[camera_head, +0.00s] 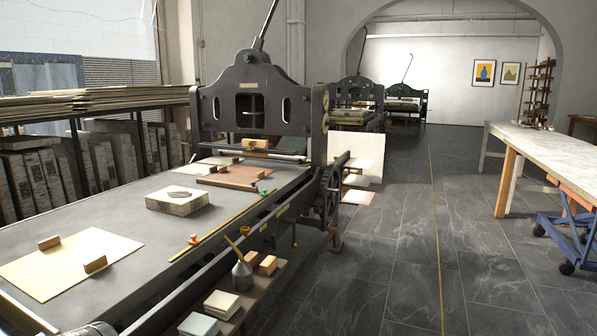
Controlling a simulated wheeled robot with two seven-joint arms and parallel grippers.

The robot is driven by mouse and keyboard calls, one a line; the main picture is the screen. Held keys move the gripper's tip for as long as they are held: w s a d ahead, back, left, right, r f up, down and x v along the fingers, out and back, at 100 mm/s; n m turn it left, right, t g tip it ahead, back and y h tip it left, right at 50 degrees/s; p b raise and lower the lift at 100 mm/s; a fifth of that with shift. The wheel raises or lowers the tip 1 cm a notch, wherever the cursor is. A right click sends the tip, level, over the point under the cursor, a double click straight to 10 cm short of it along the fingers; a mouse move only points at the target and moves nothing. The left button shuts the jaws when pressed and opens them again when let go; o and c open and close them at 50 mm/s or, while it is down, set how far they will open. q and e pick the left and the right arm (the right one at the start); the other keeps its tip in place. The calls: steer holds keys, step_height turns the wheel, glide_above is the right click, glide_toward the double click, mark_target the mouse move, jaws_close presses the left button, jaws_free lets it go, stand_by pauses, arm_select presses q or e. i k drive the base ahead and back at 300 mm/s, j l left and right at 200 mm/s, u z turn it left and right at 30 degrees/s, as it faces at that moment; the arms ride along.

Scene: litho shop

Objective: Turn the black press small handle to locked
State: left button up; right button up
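The black press (252,100) stands at the left with its tall dark frame and long flat bed (120,210). A long lever (266,25) rises tilted from the top of the frame. A dark spoked wheel (330,192) is on the press's right side. A small green knob (265,192) and a small orange knob (193,239) sit along the bed's near right edge. I cannot tell which part is the small handle, or whether it is locked. Neither of my grippers shows in the view.
A pale stone block (177,201) and a cream sheet (70,262) with wooden blocks lie on the bed. A side shelf holds an oil can (242,275) and stacked pads (222,303). A long table (560,150) stands right. The tiled floor (400,260) between is clear.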

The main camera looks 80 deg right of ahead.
mark_target(274, 241)
steer(key=k+j+z, duration=0.15)
steer(key=j+z, duration=0.25)
steer(key=l+z, duration=0.1)
steer(key=z, duration=0.35)
steer(key=i+l+z, duration=0.1)
steer(key=z, duration=0.35)
steer(key=i+z, duration=0.15)
steer(key=z, duration=0.25)
steer(key=i+z, duration=0.1)
steer(key=z, duration=0.35)
steer(key=u, duration=1.05)
steer(key=l+u, duration=0.15)
steer(key=l, duration=0.8)
